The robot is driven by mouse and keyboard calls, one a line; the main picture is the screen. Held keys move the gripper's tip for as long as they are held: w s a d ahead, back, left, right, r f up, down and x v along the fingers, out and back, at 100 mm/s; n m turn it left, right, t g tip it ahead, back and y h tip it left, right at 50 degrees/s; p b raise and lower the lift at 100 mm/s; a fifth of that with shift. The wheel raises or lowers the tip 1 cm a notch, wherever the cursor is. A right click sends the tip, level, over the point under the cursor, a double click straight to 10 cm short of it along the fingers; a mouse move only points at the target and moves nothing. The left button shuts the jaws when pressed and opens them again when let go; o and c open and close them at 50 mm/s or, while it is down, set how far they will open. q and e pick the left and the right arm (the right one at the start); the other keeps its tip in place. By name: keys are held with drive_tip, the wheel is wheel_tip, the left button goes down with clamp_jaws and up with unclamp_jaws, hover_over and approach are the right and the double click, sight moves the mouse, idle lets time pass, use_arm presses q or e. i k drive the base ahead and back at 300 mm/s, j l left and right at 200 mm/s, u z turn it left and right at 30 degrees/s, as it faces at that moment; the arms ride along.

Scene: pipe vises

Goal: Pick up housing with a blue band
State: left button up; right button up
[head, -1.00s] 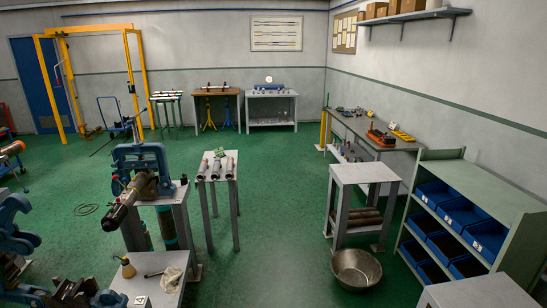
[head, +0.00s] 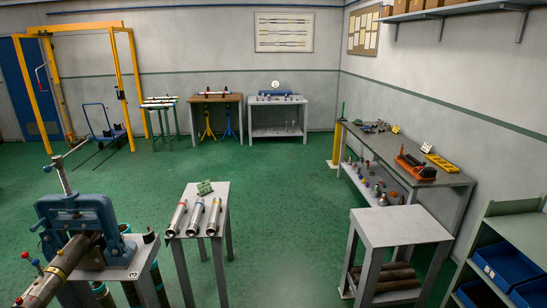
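Three silver tube-shaped housings lie side by side on a narrow grey table in the head view, left of centre. The housings lie lengthwise, apart from each other. Neither of my grippers is in view.
The narrow table (head: 221,193) also bears a small green item (head: 204,188). A blue pipe vise (head: 80,222) holding a dark pipe stands to its left. An empty-topped grey table (head: 400,226) stands to the right. Green floor (head: 290,215) is free between them.

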sight(196, 215)
drive_tip(key=i+u, duration=0.1)
drive_tip(key=i, duration=0.9)
drive_tip(key=i+l, duration=0.2)
drive_tip(key=i, duration=0.8)
drive_tip(key=j+u, duration=0.05)
